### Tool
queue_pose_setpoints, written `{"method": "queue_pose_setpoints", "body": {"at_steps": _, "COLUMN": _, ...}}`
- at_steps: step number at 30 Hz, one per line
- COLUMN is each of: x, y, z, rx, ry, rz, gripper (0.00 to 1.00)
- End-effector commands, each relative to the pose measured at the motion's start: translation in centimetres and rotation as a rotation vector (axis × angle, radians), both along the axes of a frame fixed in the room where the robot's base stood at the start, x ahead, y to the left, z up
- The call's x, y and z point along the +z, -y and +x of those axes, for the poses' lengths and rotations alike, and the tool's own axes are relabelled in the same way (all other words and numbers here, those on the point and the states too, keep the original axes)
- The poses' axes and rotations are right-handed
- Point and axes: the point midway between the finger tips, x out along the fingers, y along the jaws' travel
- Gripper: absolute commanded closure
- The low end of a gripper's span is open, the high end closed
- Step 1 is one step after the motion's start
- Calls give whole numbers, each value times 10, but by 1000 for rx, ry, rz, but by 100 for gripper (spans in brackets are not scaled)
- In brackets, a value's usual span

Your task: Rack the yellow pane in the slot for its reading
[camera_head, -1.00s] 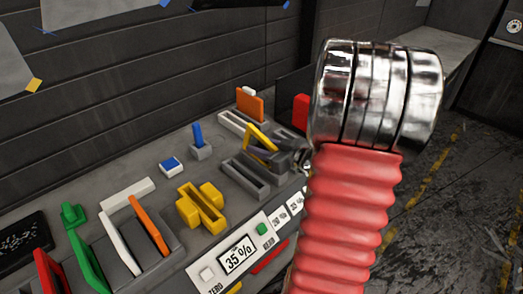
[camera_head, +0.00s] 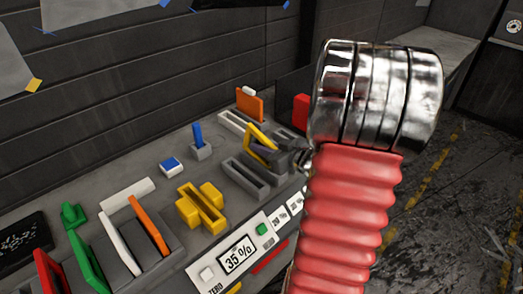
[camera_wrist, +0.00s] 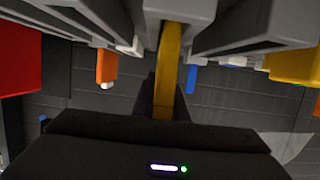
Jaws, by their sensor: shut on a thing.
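The yellow pane (camera_head: 262,143) is a tilted yellow frame above the grey slotted racks in the head view. My gripper (camera_head: 287,158) is shut on its right side, partly hidden by my red arm. In the wrist view, the yellow pane (camera_wrist: 169,65) runs up between the jaws of my gripper (camera_wrist: 167,98). One grey slotted rack (camera_head: 245,177) is just in front of the pane, and another (camera_head: 241,124) is behind it. Whether the pane touches a rack is unclear. The display (camera_head: 238,260) reads 35 %. Small labels (camera_head: 281,216) sit right of it, too small to read surely.
A yellow slotted holder (camera_head: 201,207) stands left of the front rack, with a blue-topped button (camera_head: 172,165) and a blue lever (camera_head: 198,136) behind. An orange pane (camera_head: 250,103) stands at the back. White, orange, green and red panes fill the front left.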

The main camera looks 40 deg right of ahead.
Motion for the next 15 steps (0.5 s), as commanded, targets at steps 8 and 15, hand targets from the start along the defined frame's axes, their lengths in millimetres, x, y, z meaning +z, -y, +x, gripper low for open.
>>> {"method": "queue_pose_setpoints", "body": {"at_steps": 8, "x": 1, "y": 0, "z": 0, "rx": 0, "ry": 1, "rz": -1, "gripper": 100}}
{"method": "queue_pose_setpoints", "body": {"at_steps": 15, "x": 6, "y": 0, "z": 1, "rx": 1, "ry": 2, "rz": -3, "gripper": 100}}
